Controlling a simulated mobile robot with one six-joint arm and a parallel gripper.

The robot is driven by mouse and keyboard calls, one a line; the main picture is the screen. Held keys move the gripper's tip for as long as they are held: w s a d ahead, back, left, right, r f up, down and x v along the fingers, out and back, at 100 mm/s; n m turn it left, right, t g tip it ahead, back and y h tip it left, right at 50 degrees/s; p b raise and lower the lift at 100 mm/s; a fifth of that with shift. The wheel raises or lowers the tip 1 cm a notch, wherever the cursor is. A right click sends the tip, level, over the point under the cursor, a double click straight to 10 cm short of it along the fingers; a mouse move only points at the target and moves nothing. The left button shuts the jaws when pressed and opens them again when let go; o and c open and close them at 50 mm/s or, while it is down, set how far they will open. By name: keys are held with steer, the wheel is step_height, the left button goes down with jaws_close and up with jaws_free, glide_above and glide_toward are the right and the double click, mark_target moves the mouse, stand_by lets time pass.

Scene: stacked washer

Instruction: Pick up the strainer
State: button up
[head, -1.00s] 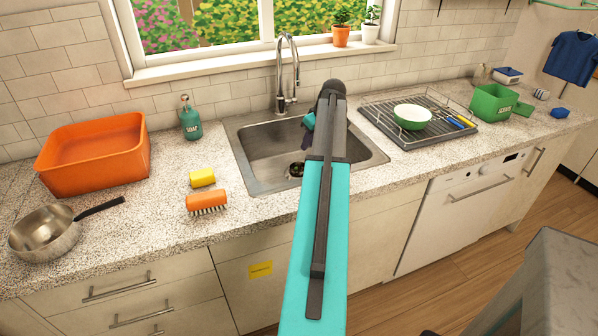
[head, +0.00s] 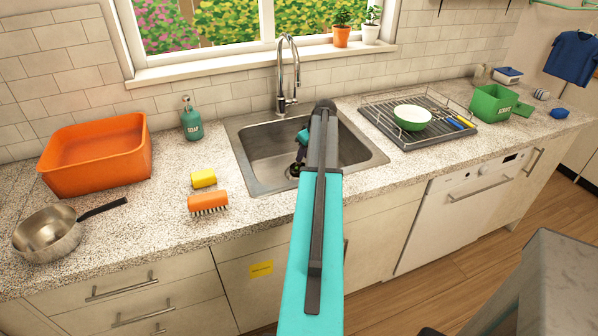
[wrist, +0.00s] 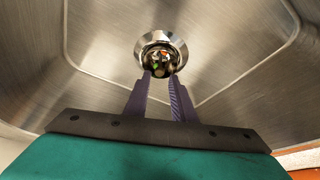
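The strainer (wrist: 160,50) sits in the round metal drain at the bottom of the sink (wrist: 230,60), with bits of coloured scraps in it. My gripper (wrist: 160,77) points down into the sink, its two purple fingers apart with a gap between them. In the wrist view the fingertips overlap the near edge of the strainer; I cannot tell whether they touch it. In the head view my gripper (head: 297,168) is low in the sink over the drain, partly behind my arm, and the strainer is mostly hidden.
The faucet (head: 289,75) stands behind the sink. A dish rack (head: 455,128) with a green bowl (head: 411,117) is to the right. A yellow sponge (head: 204,178), an orange brush (head: 208,203) and a soap bottle (head: 191,120) are to the left. The sink walls surround my gripper.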

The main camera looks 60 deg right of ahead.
mark_target(299, 168)
steer(key=shift+p+x, duration=0.55)
steer(key=shift+x, duration=0.35)
steer(key=shift+p+x, duration=0.45)
steer(key=shift+x, duration=1.25)
steer(key=shift+w, duration=0.15)
jaws_close()
